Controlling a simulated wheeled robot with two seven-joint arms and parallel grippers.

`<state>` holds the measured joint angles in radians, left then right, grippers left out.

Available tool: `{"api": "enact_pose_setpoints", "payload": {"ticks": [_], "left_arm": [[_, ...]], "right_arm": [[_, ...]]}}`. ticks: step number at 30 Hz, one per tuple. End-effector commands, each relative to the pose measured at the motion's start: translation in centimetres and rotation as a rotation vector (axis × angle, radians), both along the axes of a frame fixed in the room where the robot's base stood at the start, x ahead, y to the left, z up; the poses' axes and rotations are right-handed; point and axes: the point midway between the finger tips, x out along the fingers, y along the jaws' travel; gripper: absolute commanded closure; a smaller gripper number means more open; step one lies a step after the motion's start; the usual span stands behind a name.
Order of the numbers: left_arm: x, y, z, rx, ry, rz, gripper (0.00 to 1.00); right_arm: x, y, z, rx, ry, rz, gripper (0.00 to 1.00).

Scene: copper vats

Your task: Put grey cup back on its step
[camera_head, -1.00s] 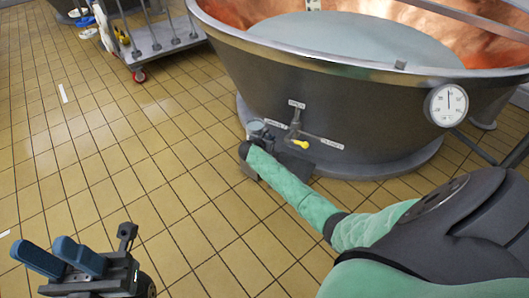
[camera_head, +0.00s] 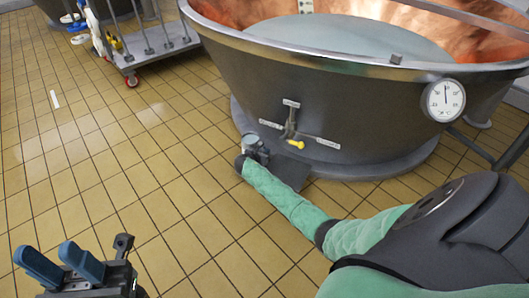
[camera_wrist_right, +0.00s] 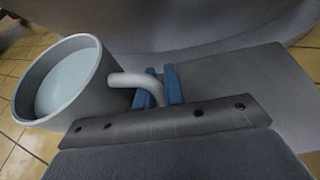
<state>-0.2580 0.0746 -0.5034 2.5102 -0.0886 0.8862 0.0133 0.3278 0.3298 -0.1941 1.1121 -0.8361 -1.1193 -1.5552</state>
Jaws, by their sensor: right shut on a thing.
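The grey cup (camera_wrist_right: 68,85) is at the left in the right wrist view, with pale liquid or a pale inside showing in its mouth. Its curved handle lies between the blue fingers of my right gripper (camera_wrist_right: 160,88), which are shut on it. In the head view the cup (camera_head: 252,144) is small, low in front of the vat, at the end of my green-sleeved right arm. A flat dark grey slab, seemingly the step (camera_head: 288,172), lies just right of it. I cannot tell whether the cup touches anything below. My left gripper (camera_head: 45,252) is open and empty over the floor.
The large copper-lined vat (camera_head: 350,105) stands behind the cup, with a yellow-handled tap (camera_head: 295,144) and a round gauge (camera_head: 445,100). A wheeled trolley (camera_head: 150,55) is at the upper left.

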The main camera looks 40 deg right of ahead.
Motion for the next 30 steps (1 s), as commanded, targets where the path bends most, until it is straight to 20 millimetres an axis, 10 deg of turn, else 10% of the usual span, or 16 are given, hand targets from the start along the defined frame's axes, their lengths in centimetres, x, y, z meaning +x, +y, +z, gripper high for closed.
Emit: {"api": "enact_pose_setpoints", "payload": {"ticks": [4,14,30], "left_arm": [[0.0,0.0,0.0,-0.001,0.0,0.0,0.66],[0.0,0.1,0.2,-0.002,0.0,-0.002,0.66],[-0.3,1.0,4.0,-0.065,-0.022,-0.023,0.66]], "right_arm": [[0.0,0.0,0.0,0.0,0.0,0.0,0.68],[-0.1,0.4,0.5,0.0,0.0,0.001,0.68],[-3.8,8.1,4.0,0.001,0.0,0.001,0.68]]}}
